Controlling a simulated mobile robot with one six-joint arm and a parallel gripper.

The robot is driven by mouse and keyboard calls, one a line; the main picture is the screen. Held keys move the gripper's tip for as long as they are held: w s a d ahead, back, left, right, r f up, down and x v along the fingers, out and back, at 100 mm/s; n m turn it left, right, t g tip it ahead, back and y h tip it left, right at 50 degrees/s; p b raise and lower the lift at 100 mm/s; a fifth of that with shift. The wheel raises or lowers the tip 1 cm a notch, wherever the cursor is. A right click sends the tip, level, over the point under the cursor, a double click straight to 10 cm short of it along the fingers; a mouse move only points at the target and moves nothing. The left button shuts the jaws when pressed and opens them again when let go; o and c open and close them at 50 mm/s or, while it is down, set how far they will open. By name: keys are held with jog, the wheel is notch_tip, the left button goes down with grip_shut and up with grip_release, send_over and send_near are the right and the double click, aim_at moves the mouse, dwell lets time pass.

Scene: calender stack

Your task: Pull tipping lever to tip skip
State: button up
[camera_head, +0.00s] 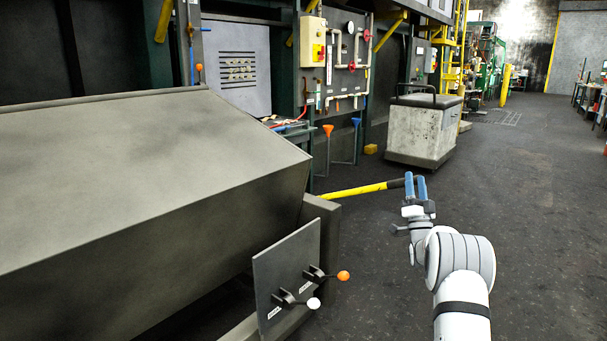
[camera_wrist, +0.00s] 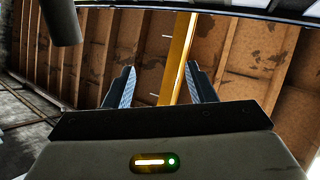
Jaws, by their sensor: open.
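The grey skip (camera_head: 130,170) fills the left of the head view, its sloped top level with my camera. A yellow lever (camera_head: 355,190) with a black grip (camera_head: 396,183) sticks out to the right from beside the skip's right end. My gripper (camera_head: 415,187), with blue finger pads pointing up, is open at the grip's end; I cannot tell whether it touches. In the wrist view, my open fingers (camera_wrist: 158,90) have no held object between them. A dark cylinder (camera_wrist: 62,20), possibly the lever's grip, shows at the upper left, outside the fingers.
A panel (camera_head: 285,270) in front of the skip carries small handles with an orange knob (camera_head: 343,275) and a white knob (camera_head: 313,303). A grey wheeled bin (camera_head: 422,130) stands behind my gripper. The floor (camera_head: 540,200) to the right is clear.

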jog(key=a+r+g+h+p, duration=0.1)
jog(key=a+r+g+p, duration=0.2)
jog(key=r, duration=0.4)
jog(key=a+r+g+h+p, duration=0.1)
jog(key=r+g+p, duration=0.2)
jog(key=r+p, duration=0.3)
jog(key=s+a+r+n+g+p, duration=0.2)
jog(key=s+a+r+g+p, duration=0.35)
jog(key=s, duration=0.25)
jog(key=s+a+n+g+p, duration=0.2)
jog(key=s+a+g+p, duration=0.1)
jog(key=s, duration=1.1)
jog(key=s+a+r+n+g+y+p, duration=0.1)
jog(key=s+g+p, duration=0.5)
jog(key=s, duration=0.9)
jog(key=s+a+r+n+g+y+p, duration=0.1)
jog(key=s+a+g+p, duration=0.3)
jog(key=s+p, duration=0.4)
jog(key=s+n+g, duration=0.1)
jog(key=s, duration=0.6)
jog(key=shift+a+r+n, duration=0.15)
jog(key=shift+a+n, duration=0.2)
jog(key=shift+n, duration=0.05)
